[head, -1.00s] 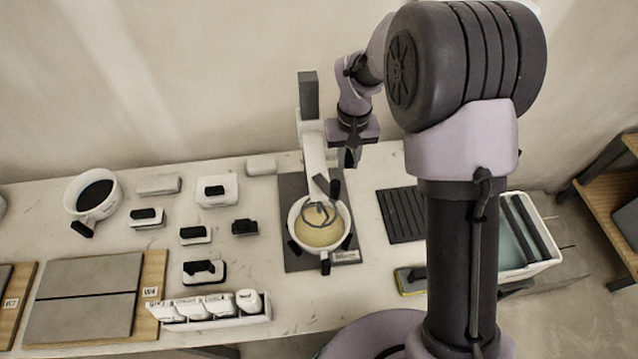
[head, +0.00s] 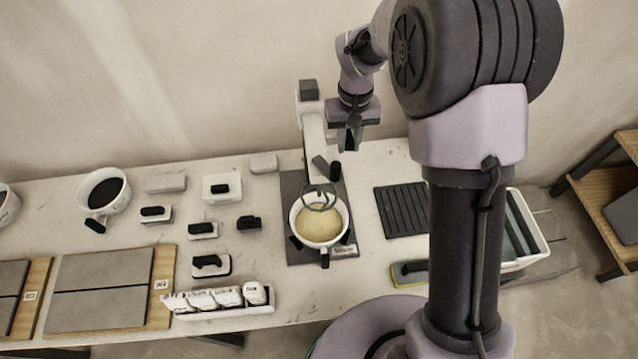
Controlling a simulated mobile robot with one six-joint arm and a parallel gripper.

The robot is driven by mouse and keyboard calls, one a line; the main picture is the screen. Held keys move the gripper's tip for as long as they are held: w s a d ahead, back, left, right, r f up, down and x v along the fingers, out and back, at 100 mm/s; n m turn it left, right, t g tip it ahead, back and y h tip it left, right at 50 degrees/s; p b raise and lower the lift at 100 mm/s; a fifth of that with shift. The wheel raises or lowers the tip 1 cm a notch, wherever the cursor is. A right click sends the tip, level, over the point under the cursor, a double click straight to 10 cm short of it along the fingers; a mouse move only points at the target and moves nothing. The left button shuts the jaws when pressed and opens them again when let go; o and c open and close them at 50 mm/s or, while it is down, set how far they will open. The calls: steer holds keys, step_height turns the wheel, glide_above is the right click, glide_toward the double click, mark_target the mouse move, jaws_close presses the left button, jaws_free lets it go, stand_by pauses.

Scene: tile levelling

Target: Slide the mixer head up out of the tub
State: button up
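The mixer stands on a dark base plate (head: 291,249), with a dark post (head: 309,89) at the back. Its white head (head: 316,140) carries a wire whisk ring (head: 319,209) over a white tub (head: 345,220) of pale yellow mix. In this view the ring overlaps the tub's back rim; I cannot tell whether its lowest part clears the mix. A dark knob (head: 336,171) sits at the head's right. My gripper (head: 348,145) points down, above and right of the knob. Its grip and any contact are too small to tell.
A black ribbed mat (head: 402,211) and a yellow-edged tool (head: 409,272) lie to the right. Left are a white tub with dark contents (head: 103,192), several small black-handled blocks, grey tiles (head: 100,290) and a tray of white bottles (head: 218,300).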

steer(key=o, duration=0.5)
steer(key=shift+f, duration=0.15)
steer(key=shift+o, duration=0.2)
step_height(320, 180, up, 7)
steer(key=p, duration=0.5)
steer(key=shift+p, duration=0.3)
steer(key=s+d+f+m+t+b, duration=0.1)
steer(key=s+d+m+t+b, duration=0.1)
steer(key=s+b, duration=0.5)
steer(key=s+d+f+m+t+y+b, duration=0.1)
steer(key=s+d+m+t+b, duration=0.1)
steer(key=s+b, duration=0.5)
steer(key=s+d+f+m+t+y+b, duration=0.1)
steer(key=s+d+m+b, duration=0.1)
steer(key=s+b, duration=0.6)
steer(key=s, duration=0.3)
steer(key=shift+s+d+f+m+t, duration=0.2)
steer(key=shift+f+m+t, duration=0.1)
steer(key=shift+t, duration=0.1)
